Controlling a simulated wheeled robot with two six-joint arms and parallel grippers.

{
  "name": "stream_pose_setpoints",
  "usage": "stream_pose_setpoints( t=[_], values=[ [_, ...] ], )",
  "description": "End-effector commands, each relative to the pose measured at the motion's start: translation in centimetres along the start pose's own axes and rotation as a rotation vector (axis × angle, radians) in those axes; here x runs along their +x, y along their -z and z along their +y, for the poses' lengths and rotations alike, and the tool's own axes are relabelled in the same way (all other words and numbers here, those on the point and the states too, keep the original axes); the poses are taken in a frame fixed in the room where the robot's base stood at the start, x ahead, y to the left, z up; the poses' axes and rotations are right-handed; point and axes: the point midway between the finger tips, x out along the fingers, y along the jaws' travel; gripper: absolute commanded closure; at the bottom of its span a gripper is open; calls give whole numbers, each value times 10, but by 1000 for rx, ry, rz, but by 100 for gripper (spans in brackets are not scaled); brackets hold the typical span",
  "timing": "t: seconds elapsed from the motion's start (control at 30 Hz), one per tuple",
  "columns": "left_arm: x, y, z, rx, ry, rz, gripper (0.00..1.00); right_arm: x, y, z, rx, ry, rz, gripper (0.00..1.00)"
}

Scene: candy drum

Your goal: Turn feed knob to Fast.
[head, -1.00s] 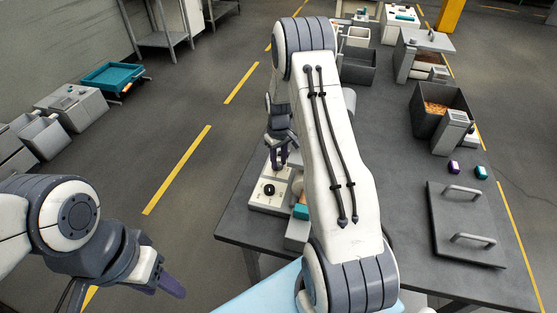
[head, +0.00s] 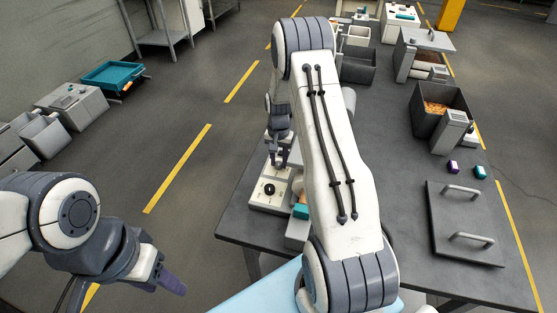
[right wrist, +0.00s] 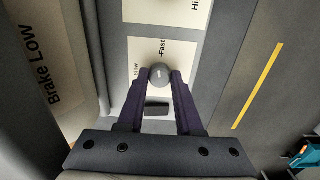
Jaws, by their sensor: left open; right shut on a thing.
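The feed knob (right wrist: 160,74) is a small round grey knob on a pale panel in the right wrist view. The word Fast (right wrist: 168,48) is printed just beyond it and Slow (right wrist: 136,72) to its left. A small pale mark shows on the knob, but I cannot tell exactly where it points. My right gripper (right wrist: 160,82) is shut on the knob, with one purple finger on each side. In the head view my right gripper (head: 278,160) is above the far part of the control box. My left gripper (head: 166,282) is open and empty, off the table.
A pale control box (head: 268,197) with a black knob (head: 269,189) stands at the table's left edge. A panel marked Brake Low (right wrist: 45,70) lies left in the wrist view. A dark lid (head: 465,225) with two handles and a dark bin (head: 437,105) occupy the table's right.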

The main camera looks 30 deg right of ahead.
Motion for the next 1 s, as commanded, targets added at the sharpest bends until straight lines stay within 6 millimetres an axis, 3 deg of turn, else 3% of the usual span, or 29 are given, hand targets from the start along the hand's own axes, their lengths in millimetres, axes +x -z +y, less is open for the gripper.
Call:
stream_pose_setpoints(
  t=[0.4, 0.97, 1.0],
  values=[
    [-1, 0, 0, 0, 0, 0, 50, -1, 1, 0, 185, 1, 2, 100],
    [-1, 0, 0, 0, 0, 0, 50, -1, 0, 0, 212, 1, 1, 100],
    [-1, 0, 0, 0, 0, 0, 50, -1, 0, 0, 212, 1, 1, 50]
  ],
)
